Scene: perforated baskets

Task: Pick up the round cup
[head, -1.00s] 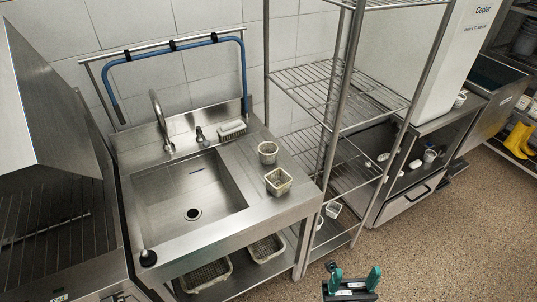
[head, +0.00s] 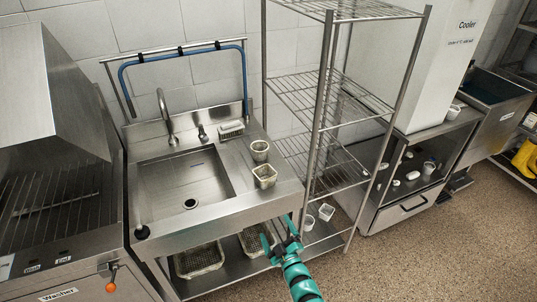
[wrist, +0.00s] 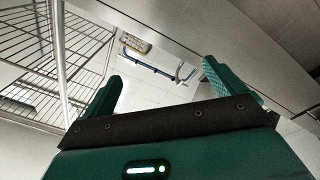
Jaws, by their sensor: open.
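A small round cup (head: 259,150) stands upright on the right drainboard of the steel sink. A squarer perforated basket (head: 265,176) stands just in front of it, nearer the drainboard's front edge. My green gripper (head: 280,234) is open and empty in front of the sink unit, below and nearer than both containers and apart from them. In the wrist view, the two spread fingers of my gripper (wrist: 161,78) have nothing between them. I cannot make out the round cup in the wrist view.
The sink counter's steel edge (head: 225,212) lies above my gripper. A wire shelf rack (head: 325,120) stands close on the right, with small cups (head: 326,211) low down. Perforated baskets (head: 199,260) sit on the sink's lower shelf. Open floor (head: 430,255) lies at right.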

